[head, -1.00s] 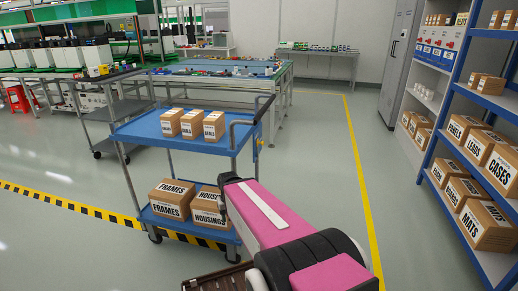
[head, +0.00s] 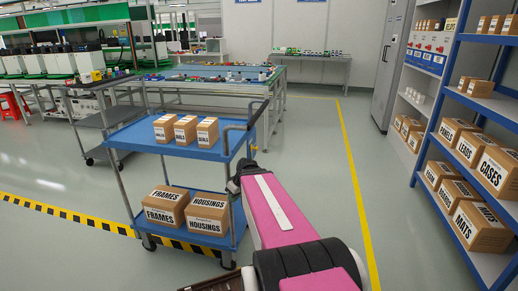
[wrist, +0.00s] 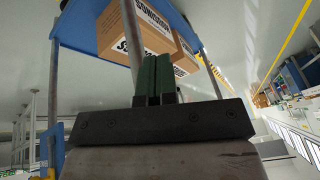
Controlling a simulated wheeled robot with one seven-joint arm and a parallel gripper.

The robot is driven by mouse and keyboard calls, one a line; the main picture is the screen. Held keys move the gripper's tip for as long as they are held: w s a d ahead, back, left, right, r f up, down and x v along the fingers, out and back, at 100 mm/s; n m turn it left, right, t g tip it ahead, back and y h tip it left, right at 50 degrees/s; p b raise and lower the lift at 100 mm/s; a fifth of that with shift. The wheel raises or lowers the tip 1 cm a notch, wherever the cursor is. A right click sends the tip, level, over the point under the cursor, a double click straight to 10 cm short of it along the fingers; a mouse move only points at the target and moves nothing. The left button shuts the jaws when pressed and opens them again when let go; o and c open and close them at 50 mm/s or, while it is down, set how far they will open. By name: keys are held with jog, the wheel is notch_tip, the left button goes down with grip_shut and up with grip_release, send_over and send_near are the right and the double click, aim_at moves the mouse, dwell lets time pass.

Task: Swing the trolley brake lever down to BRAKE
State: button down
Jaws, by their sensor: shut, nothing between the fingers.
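The trolley (head: 150,136) stands upright left of centre in the head view, with two blue shelves and a dark handle (head: 246,116) at its right end. Beyond the fingers are the lower-shelf cartons and a trolley post; I cannot tell whether the fingers touch anything.
Small cartons (head: 185,130) stand on the top shelf and larger cartons (head: 206,213) on the lower one. A blue rack (head: 437,120) with cartons stands at the right. A workbench (head: 215,78) stands behind the trolley. Floor is clear around the yellow line (head: 352,180).

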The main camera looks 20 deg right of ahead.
jog(key=w+d+r+n+t+y, duration=0.1)
jog(key=w+d+r+n+t, duration=0.3)
jog(key=d+r, duration=0.5)
jog(key=w+d+r+n+t+y, duration=0.1)
jog(key=w+d+r+n+t, duration=0.3)
jog(key=d+r, duration=0.5)
jog(key=w+d+n, duration=0.1)
jog(key=d+n, duration=0.1)
jog(key=d, duration=0.3)
jog(key=shift+w+d+t, duration=0.15)
jog(key=shift+d+t, duration=0.2)
jog(key=shift+t, duration=0.05)
jog(key=d+f+x, duration=0.1)
jog(key=d+x, duration=0.1)
jog(key=x, duration=1.1)
jog(key=shift+w+d+f, duration=0.1)
jog(key=shift+w+f, duration=0.05)
jog(key=shift+w, duration=0.05)
